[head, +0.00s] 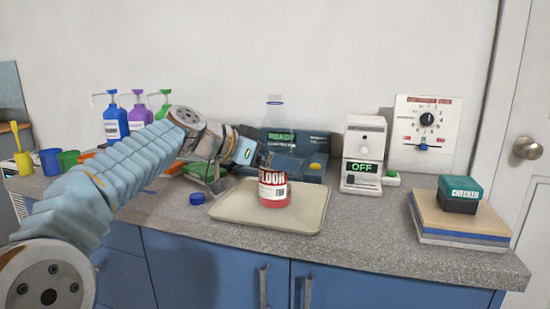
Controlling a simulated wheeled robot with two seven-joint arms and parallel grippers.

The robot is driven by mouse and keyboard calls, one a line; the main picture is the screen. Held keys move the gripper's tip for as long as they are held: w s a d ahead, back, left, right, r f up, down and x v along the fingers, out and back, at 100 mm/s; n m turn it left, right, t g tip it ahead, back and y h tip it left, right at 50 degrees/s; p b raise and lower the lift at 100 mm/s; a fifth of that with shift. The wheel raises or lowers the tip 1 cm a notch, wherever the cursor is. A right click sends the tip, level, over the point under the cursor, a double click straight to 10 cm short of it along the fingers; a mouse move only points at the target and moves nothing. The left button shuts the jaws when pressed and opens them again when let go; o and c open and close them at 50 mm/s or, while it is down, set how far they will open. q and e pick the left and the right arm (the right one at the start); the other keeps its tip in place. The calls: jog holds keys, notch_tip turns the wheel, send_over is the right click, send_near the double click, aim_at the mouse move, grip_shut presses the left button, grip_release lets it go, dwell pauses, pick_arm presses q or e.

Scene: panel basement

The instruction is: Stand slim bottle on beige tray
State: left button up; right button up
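The slim bottle (273,190) stands upright over the beige tray (233,211), with red liquid low down, a white and red label and a clear upper part. Its base appears to rest on the tray, near the middle, though a small gap cannot be ruled out. My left gripper (268,158) reaches in from the left with its dark fingers at the bottle's side, above the label. Whether the fingers grip the bottle or stand slightly apart is not clear against the dark box behind. My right gripper is out of view.
A dark device marked READY (312,155) stands behind the tray. A white device marked OFF (362,155) is right of it. A blue cap (197,199) lies left of the tray. Stacked boards (460,222) carry a green box (458,195) at right. Pump bottles (115,122) stand at back left.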

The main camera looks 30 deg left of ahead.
pick_arm(q)
jog(key=v, duration=1.2)
